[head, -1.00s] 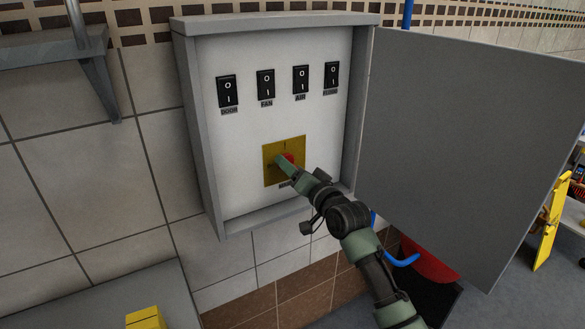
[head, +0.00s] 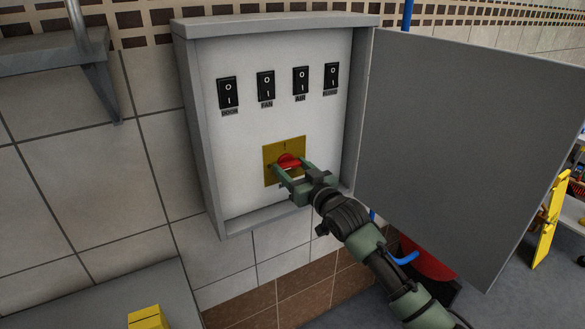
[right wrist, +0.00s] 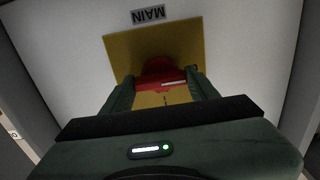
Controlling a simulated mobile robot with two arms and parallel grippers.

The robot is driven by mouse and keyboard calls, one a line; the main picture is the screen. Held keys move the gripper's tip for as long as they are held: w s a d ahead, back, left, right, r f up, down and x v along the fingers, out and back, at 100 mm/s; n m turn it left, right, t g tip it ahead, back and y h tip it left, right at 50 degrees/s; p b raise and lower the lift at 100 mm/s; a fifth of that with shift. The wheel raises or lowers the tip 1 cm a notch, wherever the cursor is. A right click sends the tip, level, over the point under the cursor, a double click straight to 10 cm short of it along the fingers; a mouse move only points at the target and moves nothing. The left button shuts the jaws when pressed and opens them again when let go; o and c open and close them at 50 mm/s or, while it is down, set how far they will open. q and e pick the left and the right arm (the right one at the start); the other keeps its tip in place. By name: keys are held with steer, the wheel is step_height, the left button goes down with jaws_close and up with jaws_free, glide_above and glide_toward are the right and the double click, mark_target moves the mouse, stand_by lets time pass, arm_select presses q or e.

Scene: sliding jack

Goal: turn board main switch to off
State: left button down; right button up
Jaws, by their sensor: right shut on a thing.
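The board is an open grey box (head: 189,130) on the tiled wall. The main switch is a red knob (head: 289,160) on a yellow square plate (head: 272,150) low on its white panel. In the right wrist view the red knob (right wrist: 160,72) sits between my fingers, on the yellow plate (right wrist: 185,42), below an upside-down MAIN label (right wrist: 148,15). My right gripper (head: 289,168) is shut on the red knob, one finger at each side. In the head view the gripper hides part of the plate and label. My left gripper is not in view.
Several black rocker switches (head: 266,85) line the panel above. The grey door (head: 465,140) stands open to the right, close to my right arm. A shelf bracket (head: 98,85) is at upper left, and a yellow block (head: 147,317) lies on a grey surface (head: 80,300) at lower left.

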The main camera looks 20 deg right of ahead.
steer(key=shift+f, duration=0.1)
stand_by(0.4)
steer(key=o, duration=1.4)
steer(key=shift+c, duration=0.2)
steer(key=s+b, duration=0.2)
steer(key=s, duration=0.5)
steer(key=shift+s+d, duration=0.35)
steer(key=shift+s, duration=0.05)
